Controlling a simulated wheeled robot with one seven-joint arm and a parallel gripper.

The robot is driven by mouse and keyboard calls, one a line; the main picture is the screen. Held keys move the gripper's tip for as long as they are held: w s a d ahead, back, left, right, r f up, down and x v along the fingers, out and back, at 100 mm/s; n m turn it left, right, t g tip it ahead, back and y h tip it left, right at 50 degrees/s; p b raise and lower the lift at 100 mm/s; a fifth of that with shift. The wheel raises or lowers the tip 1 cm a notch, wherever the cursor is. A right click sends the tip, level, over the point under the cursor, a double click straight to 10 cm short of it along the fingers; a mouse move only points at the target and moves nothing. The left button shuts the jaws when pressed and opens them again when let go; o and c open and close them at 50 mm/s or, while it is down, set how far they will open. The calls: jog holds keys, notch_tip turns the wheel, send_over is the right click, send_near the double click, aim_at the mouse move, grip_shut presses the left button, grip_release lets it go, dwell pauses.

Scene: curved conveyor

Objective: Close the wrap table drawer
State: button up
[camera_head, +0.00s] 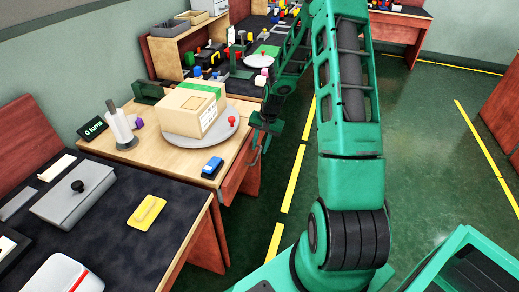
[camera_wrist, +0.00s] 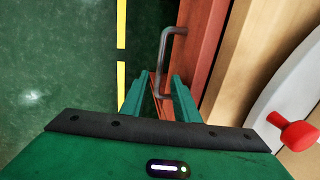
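The wrap table (camera_head: 178,157) has a light wood top and a red-brown drawer (camera_head: 236,176) on its aisle side. The drawer front also shows in the wrist view (camera_wrist: 207,50), with a grey bar handle (camera_wrist: 171,62). How far the drawer stands out is hard to tell. My gripper (camera_head: 260,140) is beside the drawer front, over the aisle side of the table. In the wrist view its two green fingers (camera_wrist: 158,98) are apart, and the near end of the handle shows between their tips. Contact with the handle cannot be told.
A cardboard box (camera_head: 193,110) sits on a round grey turntable (camera_head: 222,131) with a red knob (camera_wrist: 294,131). A blue item (camera_head: 212,167) lies near the table's front corner. A dark-topped table (camera_head: 120,235) stands nearer. The green aisle floor (camera_head: 310,190) is clear.

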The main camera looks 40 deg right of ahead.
jog(key=shift+w+a+f, duration=0.15)
jog(key=shift+f, duration=0.75)
grip_shut()
